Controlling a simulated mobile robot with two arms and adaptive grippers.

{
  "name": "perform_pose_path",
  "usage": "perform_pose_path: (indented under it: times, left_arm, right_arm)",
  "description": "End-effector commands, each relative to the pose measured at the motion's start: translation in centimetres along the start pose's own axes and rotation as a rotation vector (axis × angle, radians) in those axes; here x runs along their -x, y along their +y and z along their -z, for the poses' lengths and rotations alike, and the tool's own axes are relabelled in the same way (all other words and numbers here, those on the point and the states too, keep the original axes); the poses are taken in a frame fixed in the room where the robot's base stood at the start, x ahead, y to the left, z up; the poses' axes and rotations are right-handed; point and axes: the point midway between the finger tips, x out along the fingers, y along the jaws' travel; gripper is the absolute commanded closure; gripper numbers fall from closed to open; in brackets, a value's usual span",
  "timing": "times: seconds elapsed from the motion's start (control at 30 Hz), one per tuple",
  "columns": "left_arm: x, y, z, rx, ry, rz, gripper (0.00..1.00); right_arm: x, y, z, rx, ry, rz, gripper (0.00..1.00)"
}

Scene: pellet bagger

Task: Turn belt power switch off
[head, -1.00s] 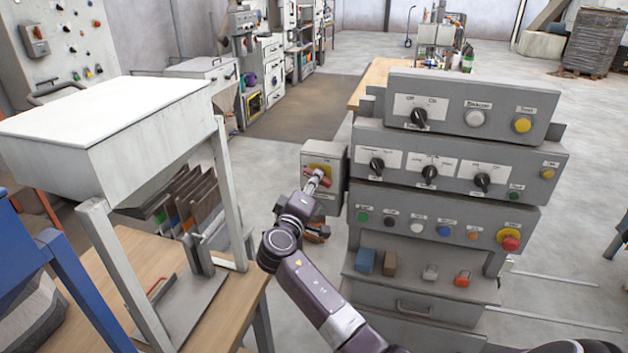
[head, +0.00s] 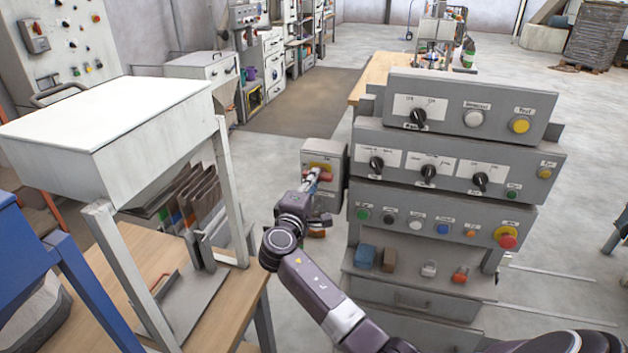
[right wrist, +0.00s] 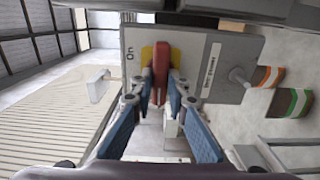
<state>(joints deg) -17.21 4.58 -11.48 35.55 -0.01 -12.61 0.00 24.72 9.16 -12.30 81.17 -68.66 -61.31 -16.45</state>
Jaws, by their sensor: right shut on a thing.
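The belt power switch is a grey box (head: 338,170) on the left side of the control panel, with a yellow plate (head: 318,166) and a red handle (head: 325,177). In the right wrist view the box face (right wrist: 193,50) fills the upper middle. Its red handle (right wrist: 161,65) points along the picture's vertical, with an "On" mark to its left and a label strip to its right. My right gripper (head: 313,179) is at the handle; its blue-padded fingers (right wrist: 161,90) are shut on the handle from both sides. My left gripper is not in view.
The grey control panel (head: 400,165), with knobs and buttons, stands just right of the switch. A wooden table (head: 228,310) with a white hopper stand (head: 110,135) is to the left. Open floor (head: 275,165) lies between them.

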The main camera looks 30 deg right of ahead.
Motion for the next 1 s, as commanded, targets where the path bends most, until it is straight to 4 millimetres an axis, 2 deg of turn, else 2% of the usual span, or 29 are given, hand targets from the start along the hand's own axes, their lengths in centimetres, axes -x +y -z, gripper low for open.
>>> perform_pose_path:
  times: [0.23,0.27,0.4,0.77,0.87,1.0]
  left_arm:
    - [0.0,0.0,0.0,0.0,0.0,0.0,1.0]
    - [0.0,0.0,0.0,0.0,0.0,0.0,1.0]
    - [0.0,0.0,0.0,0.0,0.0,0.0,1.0]
    - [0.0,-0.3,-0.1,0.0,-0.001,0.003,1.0]
    - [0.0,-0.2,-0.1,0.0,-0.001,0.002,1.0]
    - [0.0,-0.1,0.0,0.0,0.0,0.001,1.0]
  right_arm:
    - [0.0,-0.1,0.0,0.004,0.001,0.0,1.0]
    - [0.0,-0.1,0.0,0.004,0.001,0.0,0.84]
    - [0.0,-0.1,0.0,0.003,0.001,0.0,0.68]
    - [0.5,-0.1,0.1,0.0,0.001,0.001,0.68]
    - [1.8,-0.1,0.1,-0.001,0.004,0.002,0.68]
    - [4.8,-0.2,0.2,-0.001,0.005,0.003,0.68]
